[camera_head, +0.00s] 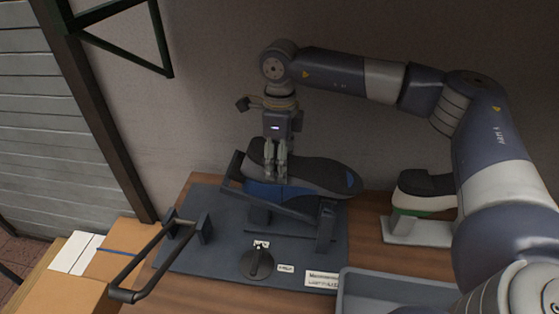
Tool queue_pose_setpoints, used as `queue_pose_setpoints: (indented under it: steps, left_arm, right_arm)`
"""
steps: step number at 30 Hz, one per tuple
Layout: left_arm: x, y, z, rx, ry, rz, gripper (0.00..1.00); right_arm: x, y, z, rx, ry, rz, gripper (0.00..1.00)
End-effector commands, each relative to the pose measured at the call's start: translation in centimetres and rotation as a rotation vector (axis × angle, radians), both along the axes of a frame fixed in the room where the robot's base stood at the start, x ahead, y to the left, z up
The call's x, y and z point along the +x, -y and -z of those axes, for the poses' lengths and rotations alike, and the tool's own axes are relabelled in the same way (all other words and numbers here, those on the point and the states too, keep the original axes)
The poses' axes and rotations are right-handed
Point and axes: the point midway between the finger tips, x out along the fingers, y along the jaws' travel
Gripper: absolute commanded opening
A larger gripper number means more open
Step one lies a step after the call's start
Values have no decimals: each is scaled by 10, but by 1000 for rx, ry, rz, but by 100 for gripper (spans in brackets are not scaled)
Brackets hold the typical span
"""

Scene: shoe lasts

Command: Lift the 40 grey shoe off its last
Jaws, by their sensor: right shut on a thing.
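A dark grey shoe (318,173) with blue parts at its side and right end lies lengthwise over a dark fixture (325,225) on a blue-grey base plate. Its last cannot be told apart from the shoe and the fixture. My right gripper (276,172) points down from above and is shut on the shoe towards its left end. The fingertips are against the dark shoe, and their exact grip is hard to make out. The shoe still sits at the fixture. My left gripper is not in view.
A second dark shoe form with white and green (425,190) stands on a light stand at the right, partly behind my right arm. A grey tray (385,283) is at the front. A bar handle (150,262) juts out front left. Cardboard boxes (62,292) stand lower left.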

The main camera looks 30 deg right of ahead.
Motion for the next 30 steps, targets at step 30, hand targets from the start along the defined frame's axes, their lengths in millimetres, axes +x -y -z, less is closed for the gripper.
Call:
queue_pose_setpoints:
  steps: [30]
  left_arm:
    - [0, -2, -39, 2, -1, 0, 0]
  right_arm:
    - [0, 0, -65, 1, 1, -1, 21]
